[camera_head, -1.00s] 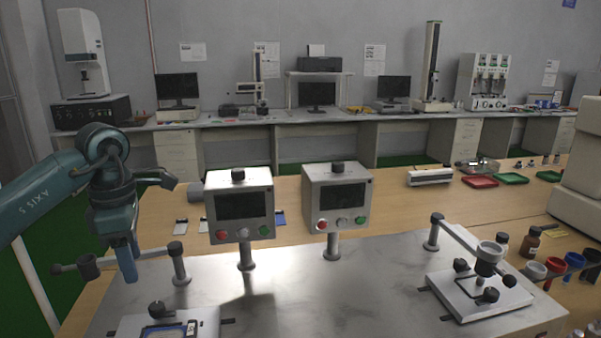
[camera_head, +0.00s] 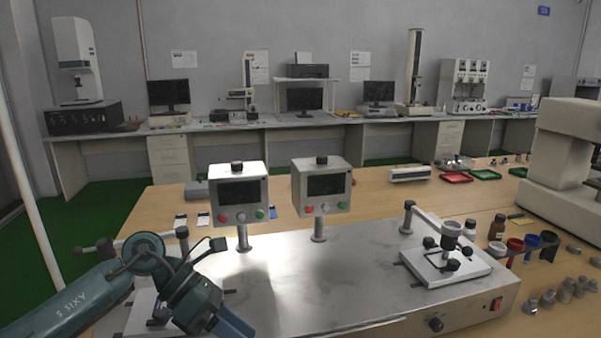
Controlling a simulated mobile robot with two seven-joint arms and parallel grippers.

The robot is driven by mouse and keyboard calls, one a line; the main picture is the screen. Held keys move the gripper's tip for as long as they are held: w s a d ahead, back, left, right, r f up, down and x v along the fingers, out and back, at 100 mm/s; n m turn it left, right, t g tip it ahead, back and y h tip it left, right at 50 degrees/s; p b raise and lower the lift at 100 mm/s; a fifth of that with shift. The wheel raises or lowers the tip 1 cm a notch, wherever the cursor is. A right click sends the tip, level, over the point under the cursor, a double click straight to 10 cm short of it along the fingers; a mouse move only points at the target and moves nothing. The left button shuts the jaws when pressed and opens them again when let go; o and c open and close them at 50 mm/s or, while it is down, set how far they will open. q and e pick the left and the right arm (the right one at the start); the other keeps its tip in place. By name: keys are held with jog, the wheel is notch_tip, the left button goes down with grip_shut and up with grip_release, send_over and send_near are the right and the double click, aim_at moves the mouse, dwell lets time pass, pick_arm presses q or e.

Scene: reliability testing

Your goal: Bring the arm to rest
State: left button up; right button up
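My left gripper (camera_head: 237,325) points down and to the right at the bottom edge, in front of the left part of the metal test bench (camera_head: 310,285). Its fingertips are at or past the picture's edge, so I cannot tell whether it is open or shut. I see no object in it. My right arm and gripper are not in view.
Two control boxes (camera_head: 239,172) with screens stand on posts on the bench. A right-hand fixture (camera_head: 445,266) sits on it; my arm partly hides the left fixture (camera_head: 145,308). Bottles, cups and metal weights (camera_head: 563,290) stand at right. The bench middle is clear.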

pick_arm(q)
jog(key=s+d+r+n+t+h, duration=0.3)
jog(key=d+n+h, duration=0.5)
jog(key=d+h, duration=0.15)
jog(key=a+f+n+t+y+p, duration=0.1)
jog(key=a+f+n+t+y, duration=0.6)
jog(key=n, duration=0.8)
jog(key=a+f+n+t+y+p, duration=0.1)
jog(key=a+f+n+t+y, duration=0.3)
jog(key=n+t, duration=0.75)
jog(key=s+a+f+n+g+y, duration=0.3)
jog(key=s+f+n+g+y, duration=0.2)
jog(key=s+f+n+g, duration=0.3)
jog(key=s+f+n, duration=0.3)
jog(key=f, duration=0.3)
jog(key=shift+s+a, duration=0.2)
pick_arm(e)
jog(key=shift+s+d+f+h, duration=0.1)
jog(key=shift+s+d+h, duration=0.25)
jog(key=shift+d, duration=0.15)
pick_arm(q)
jog(key=shift+n+g, duration=0.25)
